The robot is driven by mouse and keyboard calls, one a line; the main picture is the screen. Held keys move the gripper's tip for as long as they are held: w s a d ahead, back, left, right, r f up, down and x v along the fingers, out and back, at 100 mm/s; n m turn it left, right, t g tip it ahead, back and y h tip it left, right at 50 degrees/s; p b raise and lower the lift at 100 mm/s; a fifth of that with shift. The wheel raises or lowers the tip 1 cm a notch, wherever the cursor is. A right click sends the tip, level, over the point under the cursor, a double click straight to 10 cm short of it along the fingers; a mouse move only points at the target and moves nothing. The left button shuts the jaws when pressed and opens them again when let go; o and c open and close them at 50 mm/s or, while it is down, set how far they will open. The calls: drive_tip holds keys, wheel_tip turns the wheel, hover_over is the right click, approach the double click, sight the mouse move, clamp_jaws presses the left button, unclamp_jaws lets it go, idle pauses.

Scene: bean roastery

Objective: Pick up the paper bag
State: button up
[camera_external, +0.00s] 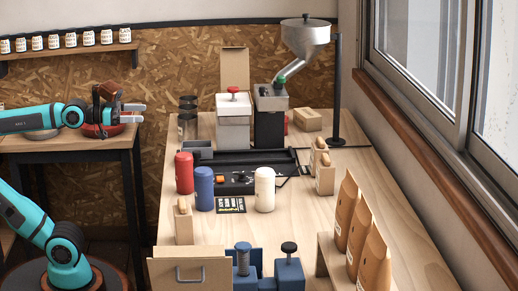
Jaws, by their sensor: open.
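Several tan paper bags show, and I cannot tell which one the task means. Tall pointed ones, such as the front paper bag (375,264), stand in a row on a small wooden stand (327,257) at the right front. Small paper bags stand on the bench: one at the left (184,225) and a pair right of the middle (325,178). My gripper (134,112) is open, over the side table at the left, near a red bowl. It is well away from all these bags, with no bag between its fingers.
The wooden bench (293,219) holds red, blue and white canisters, a black tray (240,161), a white machine (234,119) and a grinder with a metal hopper (306,37). A drawer box (190,274) and blue clamps stand in front. A window wall bounds the right side.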

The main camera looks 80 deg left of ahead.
wheel_tip(320, 180, up, 3)
drive_tip(key=n+g, duration=0.1)
drive_tip(key=g, duration=1.6)
hover_over(182, 202)
wheel_tip(182, 202, down, 12)
drive_tip(key=shift+s+r, duration=0.1)
drive_tip(key=shift+s, duration=0.05)
drive_tip(key=shift+d+f, duration=0.1)
drive_tip(key=shift+f, duration=2.75)
drive_tip(key=c, duration=1.7)
drive_tip(key=shift+r, duration=0.1)
drive_tip(key=shift+c, duration=0.2)
